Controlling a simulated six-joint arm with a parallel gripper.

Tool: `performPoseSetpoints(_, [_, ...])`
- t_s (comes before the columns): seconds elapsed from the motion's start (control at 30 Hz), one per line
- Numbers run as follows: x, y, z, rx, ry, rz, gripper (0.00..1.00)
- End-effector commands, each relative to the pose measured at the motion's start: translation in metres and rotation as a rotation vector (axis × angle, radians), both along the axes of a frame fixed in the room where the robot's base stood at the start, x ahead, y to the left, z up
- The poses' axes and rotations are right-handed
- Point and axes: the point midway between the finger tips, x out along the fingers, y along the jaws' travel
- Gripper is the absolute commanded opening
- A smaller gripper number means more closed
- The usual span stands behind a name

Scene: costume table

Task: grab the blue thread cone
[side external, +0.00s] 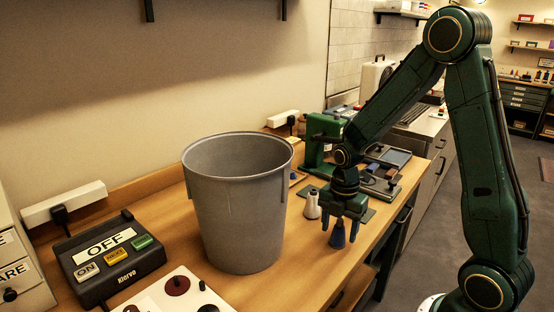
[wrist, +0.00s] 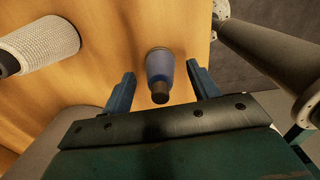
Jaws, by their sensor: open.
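The blue thread cone (side external: 338,236) stands on the wooden table near its front edge in the side external view. In the wrist view the blue cone (wrist: 160,70) shows between my fingers, its dark tip toward the gripper body. My gripper (side external: 338,220) points down right over the cone, with its fingers on either side of it. In the wrist view my gripper (wrist: 162,85) is open, and a gap shows on both sides of the cone. The cone's upper part is partly hidden by the fingers in the side view.
A white thread cone (side external: 312,205) stands close to the left of my gripper and also shows in the wrist view (wrist: 40,45). A large grey bin (side external: 237,215) stands further left. A green machine (side external: 318,140) is behind. The table's front edge (side external: 372,258) is near.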

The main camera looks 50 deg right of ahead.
Motion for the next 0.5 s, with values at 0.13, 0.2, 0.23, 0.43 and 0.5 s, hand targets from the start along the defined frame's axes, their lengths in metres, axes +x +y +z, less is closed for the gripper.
performPoseSetpoints(0.13, [-0.0001, 0.0001, -0.0016, 0.000, 0.000, 0.000, 0.60])
performPoseSetpoints(0.2, [-0.0001, 0.0001, -0.0015, 0.000, 0.000, 0.000, 0.60])
performPoseSetpoints(0.23, [-0.0001, 0.0001, -0.0014, 0.000, 0.000, 0.000, 0.60])
performPoseSetpoints(0.43, [-0.0001, 0.0001, -0.0013, 0.000, 0.000, 0.000, 0.60])
performPoseSetpoints(0.5, [-0.0001, 0.0001, -0.0013, 0.000, 0.000, 0.000, 0.60])
